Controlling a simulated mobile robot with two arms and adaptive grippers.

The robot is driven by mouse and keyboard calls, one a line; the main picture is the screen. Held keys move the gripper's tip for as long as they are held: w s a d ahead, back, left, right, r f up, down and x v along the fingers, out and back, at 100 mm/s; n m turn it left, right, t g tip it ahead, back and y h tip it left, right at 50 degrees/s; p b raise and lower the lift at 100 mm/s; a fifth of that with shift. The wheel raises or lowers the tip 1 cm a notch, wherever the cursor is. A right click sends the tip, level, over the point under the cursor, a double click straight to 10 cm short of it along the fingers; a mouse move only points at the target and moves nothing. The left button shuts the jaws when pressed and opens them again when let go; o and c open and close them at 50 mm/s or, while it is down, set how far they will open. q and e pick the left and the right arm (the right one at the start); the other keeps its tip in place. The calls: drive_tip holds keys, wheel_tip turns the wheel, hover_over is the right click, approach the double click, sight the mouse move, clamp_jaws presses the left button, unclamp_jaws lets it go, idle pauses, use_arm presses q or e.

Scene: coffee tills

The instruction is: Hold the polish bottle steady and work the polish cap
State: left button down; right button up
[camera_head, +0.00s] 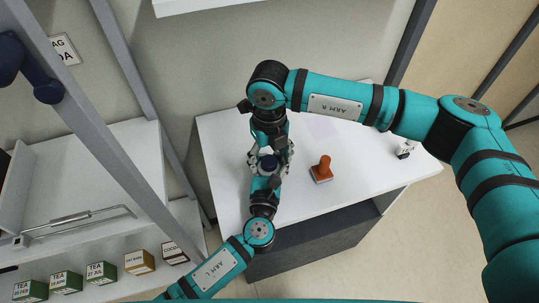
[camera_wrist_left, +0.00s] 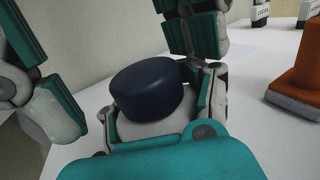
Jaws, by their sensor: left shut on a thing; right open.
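The polish bottle's pale body (camera_wrist_left: 150,128) stands upright on the white counter, mostly hidden by my grippers. Its dark blue polish cap (camera_wrist_left: 150,88) sits on top; in the head view the cap (camera_head: 269,165) shows as a dark round spot between both grippers. My left gripper (camera_head: 266,176), reaching in from the lower left, is shut on the bottle body below the cap. My right gripper (camera_head: 270,150), coming from the far side, is open, with teal and grey fingers spread around the cap, apart from it in the left wrist view.
On the white counter (camera_head: 225,190), an orange-handled stamp (camera_head: 323,165) stands right of the bottle. A pale sheet (camera_head: 322,127) lies farther back. Left are shelves with several boxes (camera_head: 102,272). The counter's front right is clear.

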wheel_tip(320, 180, up, 12)
drive_tip(key=shift+f, duration=0.15)
drive_tip(key=shift+c, duration=1)
drive_tip(key=shift+f+m, duration=1.1)
drive_tip(key=shift+f, duration=0.35)
drive_tip(key=shift+c, duration=0.4)
wheel_tip(320, 180, down, 9)
drive_tip(key=shift+r, duration=0.25)
drive_tip(key=c, duration=0.9)
drive_tip(key=m, duration=0.5)
drive_tip(key=shift+c, duration=0.3)
drive_tip(key=m, duration=0.5)
drive_tip(key=shift+m, duration=0.3)
drive_tip(key=m, duration=0.2)
drive_tip(key=shift+m, duration=0.4)
drive_tip(key=o, duration=1)
